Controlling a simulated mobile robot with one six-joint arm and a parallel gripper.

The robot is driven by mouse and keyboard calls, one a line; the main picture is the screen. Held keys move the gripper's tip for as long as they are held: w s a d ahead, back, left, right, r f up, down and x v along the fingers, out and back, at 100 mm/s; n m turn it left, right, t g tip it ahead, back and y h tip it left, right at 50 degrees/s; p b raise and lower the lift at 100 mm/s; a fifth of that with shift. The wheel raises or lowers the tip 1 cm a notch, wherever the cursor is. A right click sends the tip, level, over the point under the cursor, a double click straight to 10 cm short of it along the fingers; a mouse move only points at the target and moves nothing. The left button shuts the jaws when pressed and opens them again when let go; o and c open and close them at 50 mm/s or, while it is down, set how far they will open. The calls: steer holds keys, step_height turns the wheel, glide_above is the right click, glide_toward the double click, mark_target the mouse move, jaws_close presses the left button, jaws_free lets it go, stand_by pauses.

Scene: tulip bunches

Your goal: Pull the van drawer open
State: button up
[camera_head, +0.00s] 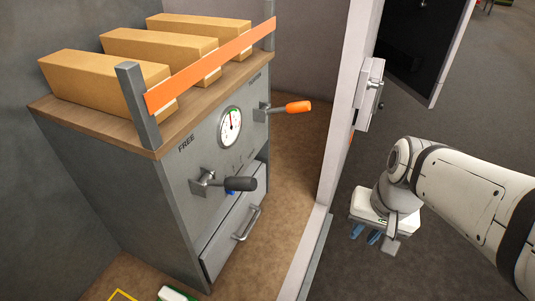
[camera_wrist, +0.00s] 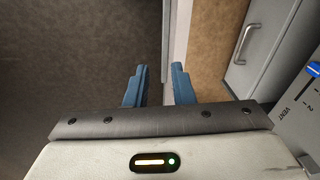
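The drawer (camera_head: 221,246) is a grey front low in the grey cabinet, with a silver bar handle (camera_head: 247,223). It looks shut. In the wrist view the drawer (camera_wrist: 262,45) and its handle (camera_wrist: 243,44) show at the upper right. My gripper (camera_head: 367,236) hangs to the right of the cabinet, beyond the white door post, apart from the handle. In the wrist view its two blue fingers (camera_wrist: 160,85) are spread with a gap between them and nothing held. The handle lies to the right of the fingers there.
The white post (camera_head: 335,120) and its sill stand between my gripper and the cabinet (camera_head: 150,190). A black-gripped lever (camera_head: 240,184) and an orange-gripped lever (camera_head: 298,107) stick out above the drawer. Brown floor (camera_head: 292,170) before the cabinet is clear. A green-and-white item (camera_head: 176,294) lies at the bottom.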

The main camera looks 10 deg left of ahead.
mark_target(255, 218)
steer(key=shift+o, duration=1)
steer(key=w+a+f+m+g+y, duration=0.2)
steer(key=a+f+m+g+y, duration=0.2)
steer(key=a+f+m, duration=0.2)
steer(key=a+m, duration=0.2)
steer(key=shift+w+a+y, duration=0.35)
steer(key=shift+y, duration=0.05)
steer(key=w+a+f+m+t+y, duration=0.1)
steer(key=w+a+f+m+y, duration=0.85)
steer(key=m, duration=0.85)
steer(key=w+a+f+m+t, duration=0.1)
steer(key=w+f+m+t, duration=0.4)
steer(key=f+m, duration=0.65)
steer(key=shift+n+t+h, duration=0.25)
steer(key=shift+t, duration=0.05)
steer(key=x, duration=0.8)
steer(key=shift+w+f, duration=0.1)
steer(key=shift+f, duration=0.2)
jaws_close()
